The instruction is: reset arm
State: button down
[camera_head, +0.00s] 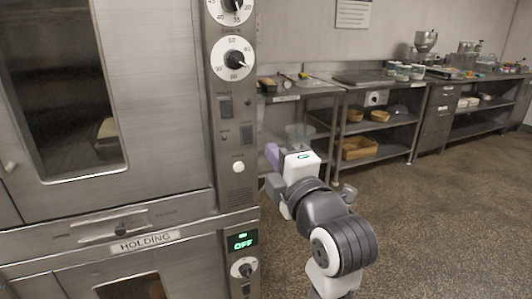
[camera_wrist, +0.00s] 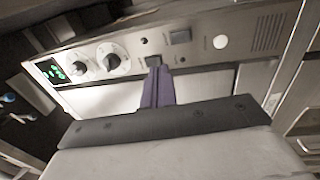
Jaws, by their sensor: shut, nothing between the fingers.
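My gripper (camera_head: 272,155) is in front of the right edge of the steel oven, close to its control panel (camera_head: 236,120). Its purple fingers show in the wrist view (camera_wrist: 158,80), shut together with nothing between them. They point toward the panel with its knobs, switches and green display; I cannot tell how close the tips are to it. In the head view my arm reaches from the bottom middle up and left to the panel, bent at its joints. The fingertips are partly hidden by the gripper body there.
The oven (camera_head: 160,90) fills the left side, with a handle (camera_head: 122,229) above the "HOLDING" label. Steel workbenches (camera_head: 345,86) with bowls, jars and trays run along the back wall. The brown speckled floor (camera_head: 440,220) to the right is clear.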

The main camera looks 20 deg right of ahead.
jog(key=shift+s+r, duration=0.1)
jog(key=shift+s, duration=0.6)
